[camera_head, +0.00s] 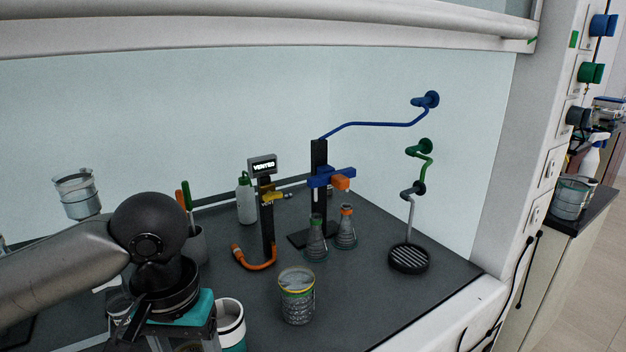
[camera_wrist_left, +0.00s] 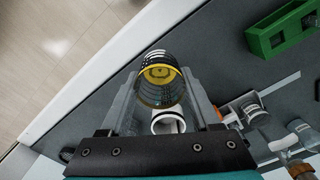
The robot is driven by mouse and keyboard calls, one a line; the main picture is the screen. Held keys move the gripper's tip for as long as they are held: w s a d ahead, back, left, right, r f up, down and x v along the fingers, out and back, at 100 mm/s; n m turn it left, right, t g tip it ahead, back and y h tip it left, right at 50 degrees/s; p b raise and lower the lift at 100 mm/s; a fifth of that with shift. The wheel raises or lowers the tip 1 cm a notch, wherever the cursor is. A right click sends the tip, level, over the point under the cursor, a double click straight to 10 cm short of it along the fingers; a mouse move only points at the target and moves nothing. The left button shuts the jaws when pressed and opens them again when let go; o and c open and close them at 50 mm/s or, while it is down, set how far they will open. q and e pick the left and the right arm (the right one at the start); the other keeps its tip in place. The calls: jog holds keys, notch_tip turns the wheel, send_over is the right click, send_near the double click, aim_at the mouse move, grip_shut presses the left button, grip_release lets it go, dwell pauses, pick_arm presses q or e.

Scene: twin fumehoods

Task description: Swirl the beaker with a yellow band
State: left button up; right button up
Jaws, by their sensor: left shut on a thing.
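In the left wrist view a clear beaker with a yellow band (camera_wrist_left: 160,76) and dark markings sits between the fingers of my left gripper (camera_wrist_left: 166,100), which is shut on it. In the head view the fingers of my left gripper are mostly hidden by its teal and black body at the bottom left. I cannot tell whether the held beaker is clear of the bench. Another glass beaker (camera_head: 297,300) with a yellowish band near its rim stands upright on the bench, apart from the gripper, to its right. My right gripper is not in view.
A white tub (camera_head: 231,322) stands close to the gripper's right. Two flasks (camera_head: 316,240) (camera_head: 346,228), an orange hose (camera_head: 258,263), a wash bottle (camera_head: 246,200) and a stand (camera_head: 319,190) are farther back. The bench (camera_head: 370,300) is clear at the front right.

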pick_arm(q)
jog(key=a, duration=0.6)
jog(key=d, duration=0.5)
jog(key=shift+s+d, duration=0.1)
jog(key=shift+d, duration=0.3)
jog(key=a, duration=0.5)
jog(key=d, duration=0.5)
jog(key=shift+d, duration=0.1)
jog(key=shift+a, duration=0.3)
jog(key=shift+s+a, duration=0.1)
jog(key=shift+d, duration=0.2)
jog(key=shift+a, duration=0.1)
